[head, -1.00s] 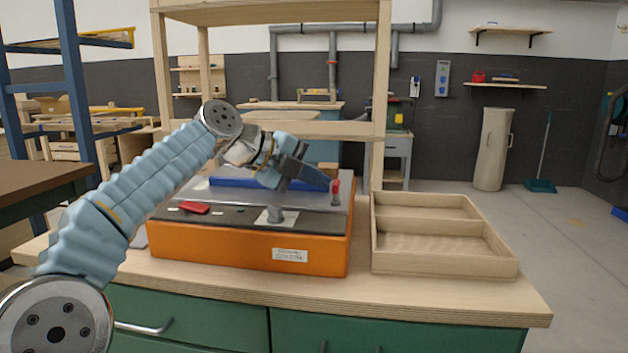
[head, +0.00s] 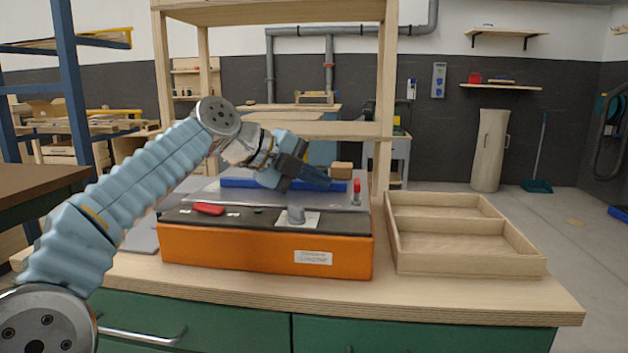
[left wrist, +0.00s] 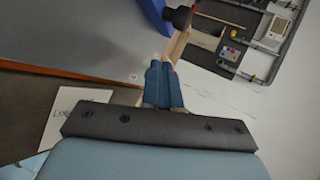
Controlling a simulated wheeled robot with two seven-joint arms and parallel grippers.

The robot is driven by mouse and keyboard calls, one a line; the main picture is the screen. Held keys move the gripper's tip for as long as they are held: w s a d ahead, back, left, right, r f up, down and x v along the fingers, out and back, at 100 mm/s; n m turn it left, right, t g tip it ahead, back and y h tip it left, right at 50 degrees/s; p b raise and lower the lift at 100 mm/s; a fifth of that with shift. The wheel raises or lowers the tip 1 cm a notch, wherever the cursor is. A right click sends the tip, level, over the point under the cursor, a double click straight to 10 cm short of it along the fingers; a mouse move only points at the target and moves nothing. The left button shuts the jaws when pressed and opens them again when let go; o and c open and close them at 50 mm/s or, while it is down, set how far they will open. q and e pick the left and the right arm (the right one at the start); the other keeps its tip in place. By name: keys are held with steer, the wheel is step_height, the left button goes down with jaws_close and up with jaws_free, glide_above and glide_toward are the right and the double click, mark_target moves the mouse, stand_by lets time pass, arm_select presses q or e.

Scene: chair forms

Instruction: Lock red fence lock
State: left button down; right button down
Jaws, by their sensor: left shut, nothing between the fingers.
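An orange machine (head: 260,250) with a dark and grey top stands on the workbench. A blue fence bar (head: 240,183) lies across its top. A small upright red-topped knob (head: 357,187) stands at the right end of the bar, and a flat red handle (head: 208,209) lies at the front left of the top. I cannot tell for sure which red part is the fence lock. My left gripper (head: 318,179) is shut and empty above the bar, left of the knob and apart from it. The left wrist view shows its closed blue fingers (left wrist: 165,72). My right gripper is not in view.
A wooden tray (head: 465,262) with two compartments sits right of the machine. A grey post on a light plate (head: 297,216) stands at the machine's front. A wooden frame (head: 384,100) rises behind. The bench's front strip (head: 220,284) is clear.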

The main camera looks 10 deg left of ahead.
arm_select(q)
steer(key=a+r, duration=0.1)
steer(key=a, duration=0.1)
steer(key=a+r+p, duration=0.1)
steer(key=a+r, duration=0.1)
steer(key=a, duration=0.1)
steer(key=a+r+p, duration=0.1)
steer(key=a, duration=0.2)
steer(key=shift+s+r, duration=0.2)
steer(key=shift+r, duration=0.1)
steer(key=shift+s+a+r+p, duration=0.1)
steer(key=shift+a+r+p, duration=0.2)
steer(key=shift+a, duration=0.3)
steer(key=shift+f, duration=0.1)
